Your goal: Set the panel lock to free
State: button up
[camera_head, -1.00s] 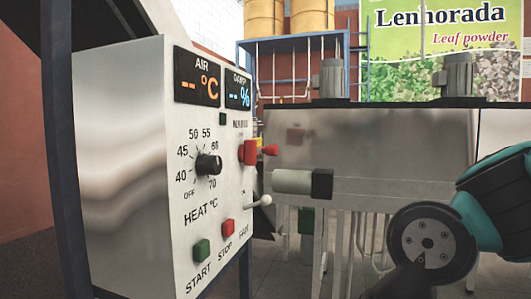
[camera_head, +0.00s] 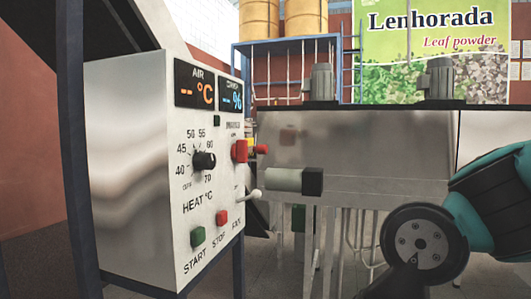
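A pale metal control panel (camera_head: 125,170) stands at the left, its front turned toward the right. It carries a black HEAT dial (camera_head: 204,160), a red switch block (camera_head: 240,151), a white ball-ended lever (camera_head: 254,195) near the word FAN, a green START button (camera_head: 197,236) and a red STOP button (camera_head: 222,217). No part is readable as a lock, so I cannot tell which one it is or how it is set. My arm shows at the lower right, apart from the panel. My gripper's fingers are not in view.
A steel machine housing (camera_head: 390,145) with motors on top stands behind and right of the panel. A pale cylinder with a black end (camera_head: 275,180) shows in front of it. A dark blue post (camera_head: 72,130) runs along the panel's left side.

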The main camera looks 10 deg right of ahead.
aim_at(261, 148)
jog(key=z, duration=0.6)
jog(key=i, duration=0.95)
jog(key=u, duration=0.2)
